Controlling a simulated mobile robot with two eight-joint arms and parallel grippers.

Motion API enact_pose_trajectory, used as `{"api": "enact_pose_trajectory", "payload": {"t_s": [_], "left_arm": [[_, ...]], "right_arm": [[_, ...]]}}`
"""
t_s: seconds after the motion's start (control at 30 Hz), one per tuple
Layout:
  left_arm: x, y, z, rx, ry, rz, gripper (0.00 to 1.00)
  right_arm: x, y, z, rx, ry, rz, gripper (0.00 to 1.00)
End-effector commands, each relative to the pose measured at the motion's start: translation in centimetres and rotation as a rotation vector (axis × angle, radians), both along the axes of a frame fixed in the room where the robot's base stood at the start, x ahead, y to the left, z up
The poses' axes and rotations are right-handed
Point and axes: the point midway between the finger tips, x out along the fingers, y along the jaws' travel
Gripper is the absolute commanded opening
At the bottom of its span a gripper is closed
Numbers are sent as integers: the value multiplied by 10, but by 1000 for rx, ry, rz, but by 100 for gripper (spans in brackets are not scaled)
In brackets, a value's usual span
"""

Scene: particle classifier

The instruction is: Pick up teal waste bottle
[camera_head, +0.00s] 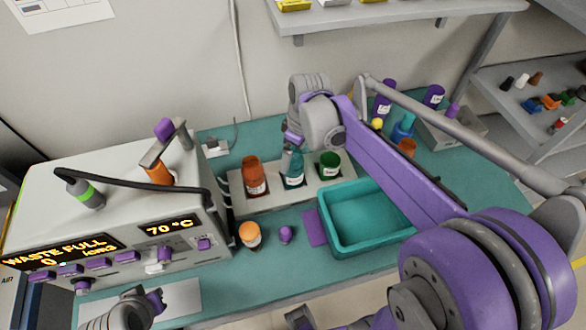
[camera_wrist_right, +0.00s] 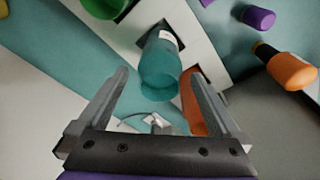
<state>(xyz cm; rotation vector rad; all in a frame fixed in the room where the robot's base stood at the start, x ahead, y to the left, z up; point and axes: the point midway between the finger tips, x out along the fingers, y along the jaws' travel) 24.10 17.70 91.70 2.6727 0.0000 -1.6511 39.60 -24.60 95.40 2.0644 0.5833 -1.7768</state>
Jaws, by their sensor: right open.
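The teal bottle (camera_head: 293,172) with a white label stands in the white rack between an orange-red bottle and a green bottle. My right gripper (camera_head: 292,141) is at the top of the teal bottle and partly covers it. In the right wrist view the teal bottle (camera_wrist_right: 160,68) appears between the two open fingers, with a gap on each side. Neither finger visibly touches it, and its depth between them is unclear. My left gripper (camera_head: 150,300) is low at the left front, away from the bottle; its jaw opening is unclear.
The orange-red bottle (camera_head: 254,176) and green bottle (camera_head: 329,165) stand close on either side. A teal tray (camera_head: 334,238) is in front. An orange-capped bottle (camera_head: 250,235) and small purple item (camera_head: 286,234) stand near the machine (camera_head: 110,205), whose display reads "WASTE FULL".

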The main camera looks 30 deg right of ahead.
Motion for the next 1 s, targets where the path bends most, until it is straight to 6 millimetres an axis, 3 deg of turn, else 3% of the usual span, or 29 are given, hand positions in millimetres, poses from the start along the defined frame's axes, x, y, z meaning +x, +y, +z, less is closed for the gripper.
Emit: {"api": "enact_pose_trajectory", "payload": {"t_s": [0.3, 0.6, 1.0], "left_arm": [[0, 0, -2, 0, 1, 0, 0], [0, 0, -2, 0, 1, 0, 0], [0, 0, -2, 0, 1, 0, 0]], "right_arm": [[6, 4, -43, 0, 0, 0, 100], [6, 4, -47, -1, 0, -1, 98], [6, 4, -47, -1, 0, -1, 26]]}}
